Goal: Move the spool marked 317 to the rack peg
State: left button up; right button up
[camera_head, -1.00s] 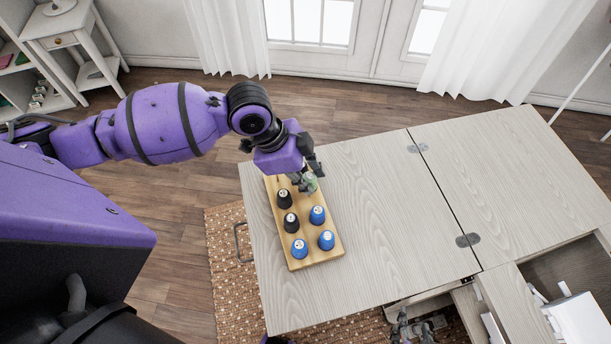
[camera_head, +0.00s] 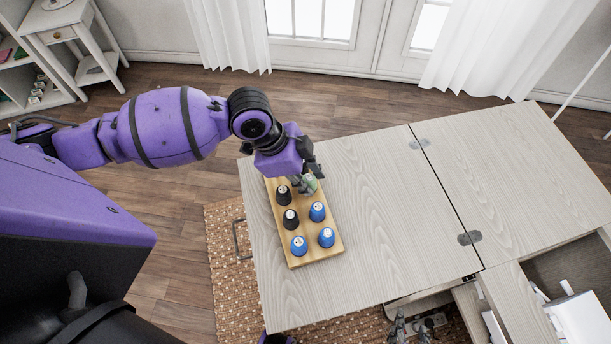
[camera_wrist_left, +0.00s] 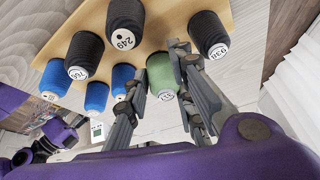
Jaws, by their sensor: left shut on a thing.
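A wooden rack board (camera_head: 322,253) stands on the pale cabinet top, with several spools upright on it. My left gripper (camera_head: 303,184) is at the far end of the board, shut on a green spool (camera_head: 311,187). In the left wrist view the fingers (camera_wrist_left: 165,62) lie on both sides of the green spool (camera_wrist_left: 158,72); its end label is too small to read surely. Whether it touches the board or a peg is hidden. My right gripper (camera_head: 410,327) shows partly at the bottom edge, by the open drawer; its jaws are unclear.
Black spools marked 249 (camera_wrist_left: 125,22) and 938 (camera_wrist_left: 208,32) flank the green one in the left wrist view. Blue spools (camera_head: 317,211) stand nearby on the board. The cabinet top (camera_head: 395,230) right of the board is clear. An open drawer (camera_head: 570,265) is at right.

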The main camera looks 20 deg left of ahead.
pick_arm(q)
jog(key=shift+f, duration=0.2)
jog(key=o, duration=1)
jog(key=v, duration=1.2)
